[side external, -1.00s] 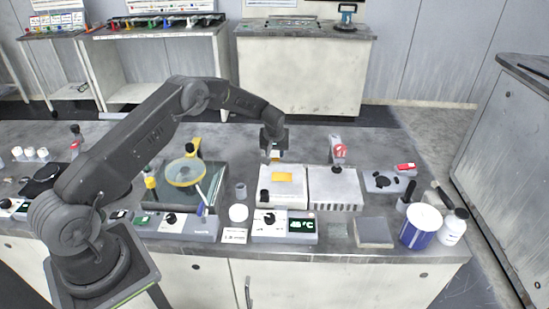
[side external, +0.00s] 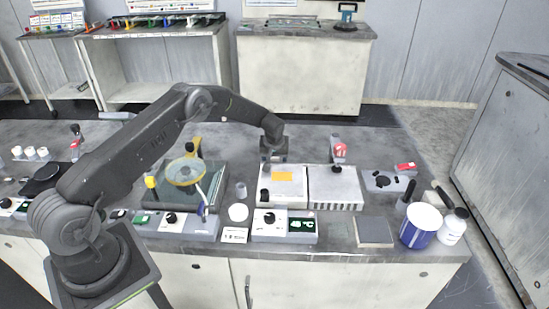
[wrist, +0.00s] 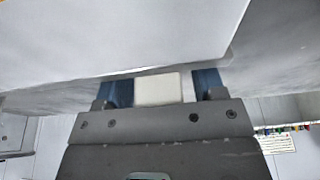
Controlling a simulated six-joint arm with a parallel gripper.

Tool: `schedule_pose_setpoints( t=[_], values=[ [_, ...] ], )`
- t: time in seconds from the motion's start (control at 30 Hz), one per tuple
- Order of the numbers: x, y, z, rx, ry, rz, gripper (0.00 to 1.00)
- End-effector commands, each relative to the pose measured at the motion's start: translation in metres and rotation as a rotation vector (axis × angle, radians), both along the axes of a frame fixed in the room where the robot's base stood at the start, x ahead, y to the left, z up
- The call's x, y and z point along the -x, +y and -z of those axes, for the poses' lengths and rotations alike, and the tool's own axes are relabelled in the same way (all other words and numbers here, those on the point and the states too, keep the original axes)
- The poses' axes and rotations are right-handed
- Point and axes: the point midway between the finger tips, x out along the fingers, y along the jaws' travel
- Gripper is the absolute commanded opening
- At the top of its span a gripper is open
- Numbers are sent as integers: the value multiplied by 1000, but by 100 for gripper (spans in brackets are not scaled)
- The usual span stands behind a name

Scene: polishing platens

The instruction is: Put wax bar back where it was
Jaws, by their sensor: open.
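A cream block (wrist: 158,89), which looks like the wax bar, sits between the two blue fingers of my gripper (wrist: 166,88) in the wrist view. The left finger is close beside the block, and a clear gap shows at the right finger. My gripper is open around it. In the side view my gripper (side external: 273,156) points down just behind the white hot plate (side external: 284,197). Its fingertips and the block are hard to make out there.
An orange patch (side external: 283,176) lies on the hot plate. A white ribbed unit (side external: 335,188) stands to its right. A polishing platen with a yellow disc (side external: 185,172) is to the left. A blue-and-white tub (side external: 421,227) stands front right. Bench behind the hot plate is fairly clear.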

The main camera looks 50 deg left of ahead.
Motion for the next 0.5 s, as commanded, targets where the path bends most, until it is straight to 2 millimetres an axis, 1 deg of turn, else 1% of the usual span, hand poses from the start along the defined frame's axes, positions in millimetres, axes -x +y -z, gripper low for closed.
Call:
schedule_pose_setpoints(
  t=[0.13,0.23,0.37,0.5],
  values=[
    [0,0,-4,0,-1,0,63],
    [1,-2,-14,0,-1,0,63],
    [7,-7,-37,-1,-2,1,63],
    [13,-14,-67,-1,-4,1,63]
  ],
)
